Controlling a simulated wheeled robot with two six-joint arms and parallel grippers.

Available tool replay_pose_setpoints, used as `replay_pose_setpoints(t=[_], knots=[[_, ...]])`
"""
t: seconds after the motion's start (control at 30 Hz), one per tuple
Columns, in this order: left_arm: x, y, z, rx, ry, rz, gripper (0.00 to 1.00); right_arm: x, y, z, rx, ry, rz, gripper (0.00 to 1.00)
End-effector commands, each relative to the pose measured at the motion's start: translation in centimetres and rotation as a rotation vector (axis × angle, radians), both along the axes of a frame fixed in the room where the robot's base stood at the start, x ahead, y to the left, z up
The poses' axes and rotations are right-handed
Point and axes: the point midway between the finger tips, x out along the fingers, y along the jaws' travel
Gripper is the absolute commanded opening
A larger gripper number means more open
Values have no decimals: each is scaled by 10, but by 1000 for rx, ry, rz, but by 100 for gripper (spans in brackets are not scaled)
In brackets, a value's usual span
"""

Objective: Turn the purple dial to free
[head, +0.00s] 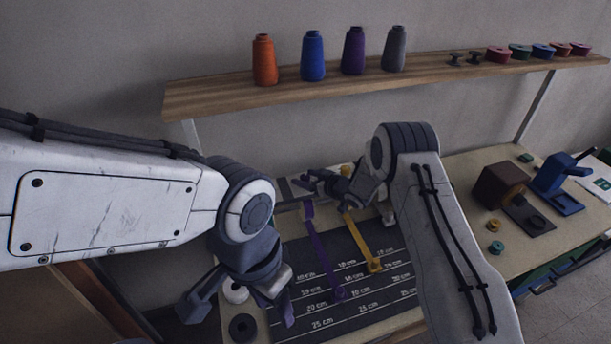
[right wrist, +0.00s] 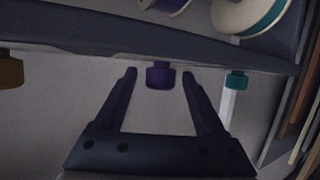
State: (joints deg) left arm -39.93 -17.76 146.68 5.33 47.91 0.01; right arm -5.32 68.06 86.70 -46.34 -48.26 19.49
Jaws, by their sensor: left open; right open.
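The purple dial (right wrist: 161,76) hangs under a dark rail in the right wrist view. My right gripper (right wrist: 159,86) is open, with one finger on each side of the dial. A gap shows between the dial and each finger, and I cannot tell the depth. In the head view my right gripper (head: 315,183) reaches over the back of the table, and I cannot make out the dial there. The dial's setting is not readable. My left gripper (head: 240,305) is open and empty above the table's front left.
An ochre dial (right wrist: 10,72) and a teal dial (right wrist: 236,81) flank the purple one. A purple ribbon (head: 322,255) and a yellow ribbon (head: 358,240) lie over the dark measuring mat (head: 380,290). A wooden shelf (head: 210,98) with thread cones runs above.

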Motion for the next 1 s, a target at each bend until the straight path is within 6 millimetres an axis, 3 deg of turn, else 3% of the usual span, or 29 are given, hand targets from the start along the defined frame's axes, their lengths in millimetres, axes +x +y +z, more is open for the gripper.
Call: replay_pose_setpoints(t=[0.3, 0.33, 0.5, 0.53, 1.0], knots=[[0, 0, 1, 0, 0, 0, 50, 2, 2, -2, 0, 1, 0, 72], [0, 0, 1, 0, 0, 0, 50, 2, 2, -2, 0, 1, 0, 68], [0, 0, 1, 0, 0, 0, 50, 2, 2, -2, 1, 1, 0, 3], [0, 0, 1, 0, 0, 0, 50, 2, 2, -1, 1, 1, 0, 0], [0, 0, -14, 0, 0, 2, 50, 3, 0, -4, 0, -4, 124, 0]])
